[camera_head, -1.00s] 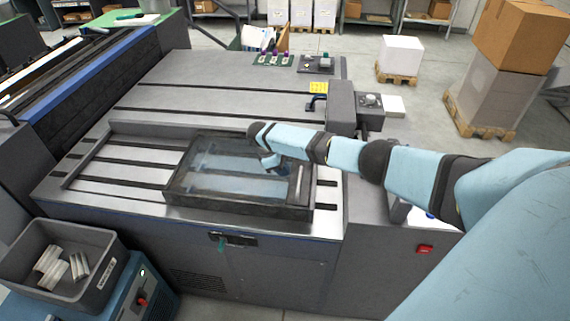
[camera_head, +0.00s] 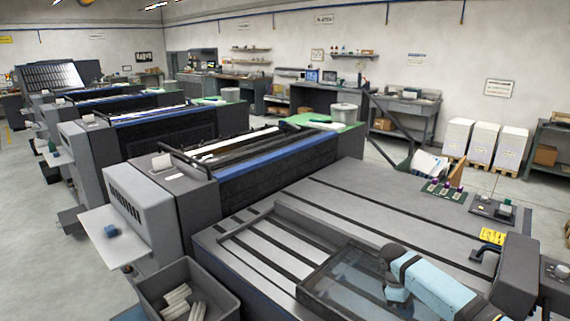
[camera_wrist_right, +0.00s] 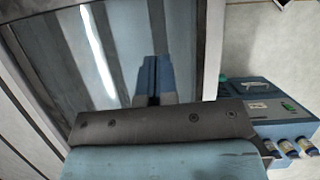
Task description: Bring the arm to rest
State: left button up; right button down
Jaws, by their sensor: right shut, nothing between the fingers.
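My right arm (camera_head: 440,288) comes in from the lower right in the head view, light blue with dark joints. It reaches over the dark-framed glass panel (camera_head: 309,284) set on the grey machine bed. My right gripper (camera_head: 396,294) hangs below the wrist over the panel, small and partly hidden by the arm. In the right wrist view its fingers (camera_wrist_right: 154,78) are together and empty, above the glass with its bright reflection (camera_wrist_right: 98,50). I cannot tell whether they touch the glass. My left gripper is not in view.
The machine bed (camera_head: 390,215) is mostly bare. A grey bin (camera_head: 165,278) with pale rolls stands at the front. A control box (camera_head: 515,287) and yellow label (camera_head: 492,237) sit at the right edge. Long printing units (camera_head: 265,170) extend left. The wrist view shows a blue unit (camera_wrist_right: 262,112) with bottles.

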jog(key=s+a+f+m+t+y, duration=0.1)
jog(key=s+a+f+t+y, duration=0.15)
jog(key=s+a, duration=0.7)
jog(key=s+a+f+t+y, duration=0.1)
jog(key=s+a+f, duration=0.3)
jog(key=s+a, duration=0.55)
jog(key=s+d+r+m+t, duration=0.2)
jog(key=s+d+r+m, duration=0.15)
jog(key=s+r, duration=0.45)
jog(key=s+d+r+m+t, duration=0.1)
jog(key=s+d+r+m, duration=0.3)
jog(key=s, duration=0.8)
jog(key=w+a+f+n+t+y, duration=0.1)
jog(key=w+a+f+t, duration=0.1)
jog(key=f, duration=0.5)
jog(key=w+a+f+n+t+y, duration=0.1)
jog(key=w+a+f+t+y, duration=0.1)
jog(key=f+t, duration=0.3)
notch_tip(320, 180, down, 2)
jog(key=shift+w+a+f, duration=0.1)
jog(key=shift+w+a, duration=0.55)
jog(key=shift+w, duration=0.15)
jog(key=shift+t, duration=0.25)
